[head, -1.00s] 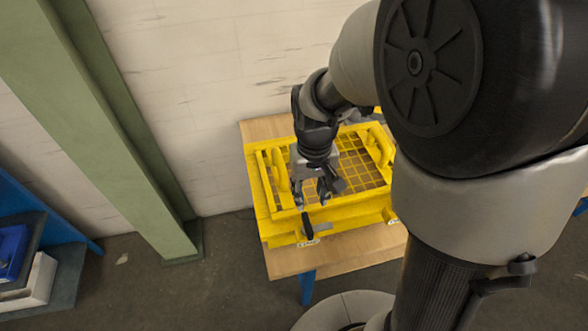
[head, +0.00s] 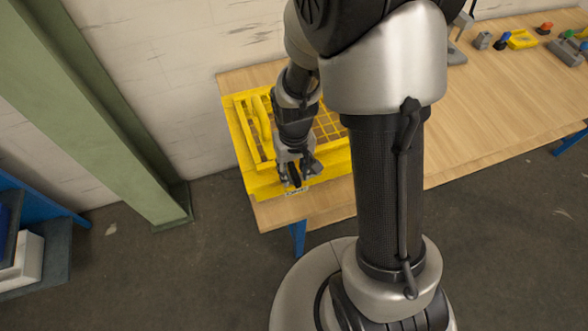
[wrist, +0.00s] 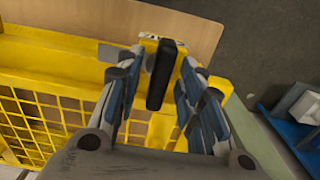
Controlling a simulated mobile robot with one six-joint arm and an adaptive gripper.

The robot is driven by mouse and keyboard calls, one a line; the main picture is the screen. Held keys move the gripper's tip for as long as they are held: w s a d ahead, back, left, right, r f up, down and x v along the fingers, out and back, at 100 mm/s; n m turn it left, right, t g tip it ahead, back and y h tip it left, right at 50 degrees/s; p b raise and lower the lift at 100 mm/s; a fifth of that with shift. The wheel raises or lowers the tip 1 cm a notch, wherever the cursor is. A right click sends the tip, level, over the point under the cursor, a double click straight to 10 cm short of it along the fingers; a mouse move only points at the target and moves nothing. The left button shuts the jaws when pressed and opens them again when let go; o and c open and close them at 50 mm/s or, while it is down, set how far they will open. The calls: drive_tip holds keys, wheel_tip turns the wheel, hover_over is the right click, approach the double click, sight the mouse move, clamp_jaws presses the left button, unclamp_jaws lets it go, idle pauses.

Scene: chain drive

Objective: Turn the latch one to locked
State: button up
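The yellow guard (head: 253,182) with mesh panels lies on the wooden bench. A black latch handle (wrist: 161,75) on its front edge shows in the wrist view, beside a small white label (wrist: 150,37). In the head view the latch (head: 294,176) is mostly hidden by my gripper. My gripper (head: 295,175) points down at the guard's front left part. In the wrist view its fingers (wrist: 160,82) are apart, one on each side of the black handle. A gap shows on both sides, so it does not look gripped.
The wooden bench (head: 470,110) extends right, with small tools and a yellow block (head: 522,40) at its far end. A green post (head: 100,120) and a blue shelf (head: 45,205) stand left. A white wall (head: 170,70) is behind.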

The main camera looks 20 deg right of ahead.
drive_tip(key=shift+c, duration=0.5)
clamp_jaws()
drive_tip(key=shift+n, duration=0.3)
drive_tip(key=n, duration=1.3)
drive_tip(key=shift+p, duration=0.3)
drive_tip(key=shift+n, duration=2.1)
drive_tip(key=shift+o, duration=0.5)
unclamp_jaws()
